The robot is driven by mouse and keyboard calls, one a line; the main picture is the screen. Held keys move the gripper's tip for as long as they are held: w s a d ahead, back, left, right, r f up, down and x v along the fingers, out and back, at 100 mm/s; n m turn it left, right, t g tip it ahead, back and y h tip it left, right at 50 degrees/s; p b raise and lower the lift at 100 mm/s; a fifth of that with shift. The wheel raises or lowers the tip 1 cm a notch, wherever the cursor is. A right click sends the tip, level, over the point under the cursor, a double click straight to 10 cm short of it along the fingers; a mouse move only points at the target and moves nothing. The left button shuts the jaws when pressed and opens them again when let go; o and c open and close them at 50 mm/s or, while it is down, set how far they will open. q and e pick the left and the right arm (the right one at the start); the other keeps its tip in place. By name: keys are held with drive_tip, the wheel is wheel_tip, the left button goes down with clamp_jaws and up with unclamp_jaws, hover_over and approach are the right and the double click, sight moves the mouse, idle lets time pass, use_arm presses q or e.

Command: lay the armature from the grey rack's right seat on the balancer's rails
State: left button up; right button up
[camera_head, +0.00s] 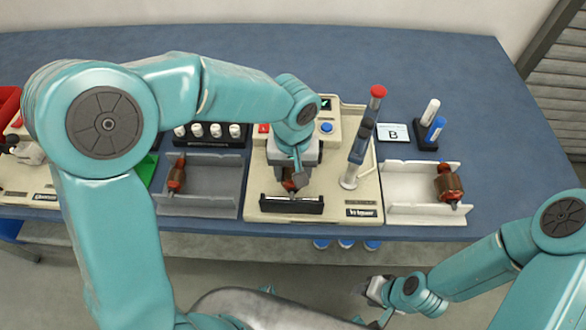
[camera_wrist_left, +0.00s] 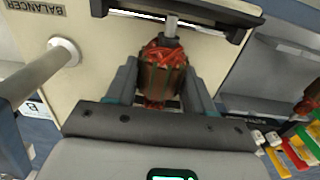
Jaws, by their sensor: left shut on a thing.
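My left gripper (camera_head: 293,180) is shut on an armature with a red-brown wound core. In the left wrist view the armature (camera_wrist_left: 162,72) sits between the two fingers (camera_wrist_left: 160,88), its steel shaft pointing at a black bar of the balancer. The balancer (camera_head: 262,208) is a cream machine in the middle of the table, and the armature is over its front part. I cannot tell whether the shaft touches the rails. The grey rack (camera_head: 210,203) is left of the balancer; its right seat is empty and another armature (camera_head: 177,175) lies in its left seat. My right gripper (camera_head: 377,290) is low, off the table's front.
A white rack (camera_head: 400,210) with an armature (camera_head: 448,185) is right of the balancer. A grey post (camera_head: 359,145) with a red-topped tool (camera_head: 376,100) stands on the balancer's right side.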

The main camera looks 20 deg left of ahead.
use_arm(q)
drive_tip(key=shift+f, duration=0.1)
idle(0.3)
drive_tip(key=o, duration=1.4)
wheel_tip(320, 180, up, 16)
drive_tip(key=p, duration=0.1)
drive_tip(key=shift+r, duration=0.2)
